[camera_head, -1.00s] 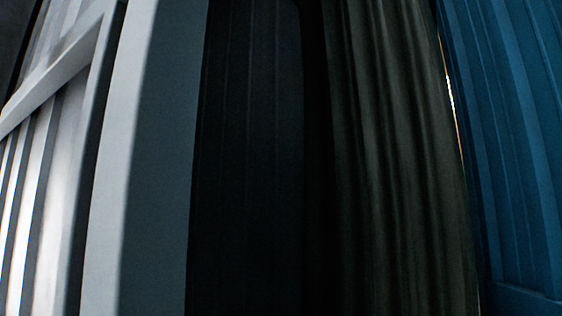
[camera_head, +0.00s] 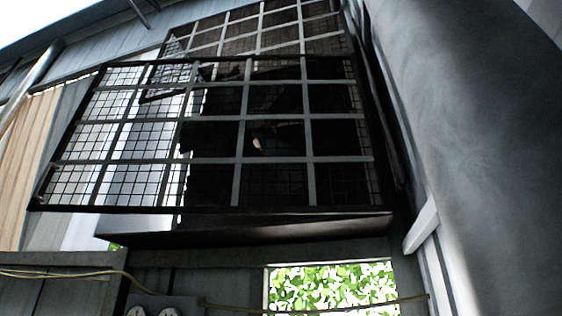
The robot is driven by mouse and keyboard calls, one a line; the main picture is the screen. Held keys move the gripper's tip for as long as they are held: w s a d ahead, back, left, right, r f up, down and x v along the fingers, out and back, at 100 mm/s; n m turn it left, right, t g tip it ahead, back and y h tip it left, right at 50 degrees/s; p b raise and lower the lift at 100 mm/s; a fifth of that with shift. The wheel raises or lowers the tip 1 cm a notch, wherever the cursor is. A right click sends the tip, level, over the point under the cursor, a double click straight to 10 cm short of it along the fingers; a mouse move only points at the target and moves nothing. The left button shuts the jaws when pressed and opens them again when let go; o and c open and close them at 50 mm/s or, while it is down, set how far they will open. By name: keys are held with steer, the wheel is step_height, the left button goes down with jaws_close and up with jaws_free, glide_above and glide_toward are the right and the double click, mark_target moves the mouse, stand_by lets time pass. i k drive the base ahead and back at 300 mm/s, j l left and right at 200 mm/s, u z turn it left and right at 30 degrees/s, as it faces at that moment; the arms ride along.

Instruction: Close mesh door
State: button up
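A mesh door (camera_head: 239,160), a dark frame with a grid of flat bars and finer wire, hangs high in the middle of the head view. It stretches left past the dark space behind it, and pale wall shows through its left part. A second barred mesh panel (camera_head: 262,32) stands behind and above it. A dark ledge (camera_head: 250,231) runs under the door. The hinge and latch are not clear, and I cannot tell how far the door stands open. My gripper is not in view.
A grey wall with a window-like opening (camera_head: 330,287) showing green leaves lies below. A yellowish cable (camera_head: 60,274) runs across the lower part. Round grey fittings (camera_head: 168,312) sit at the bottom edge. The right side is blocked at close range.

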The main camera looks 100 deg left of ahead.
mark_target(34, 206)
steer(key=l+u, duration=0.1)
steer(key=u, duration=2)
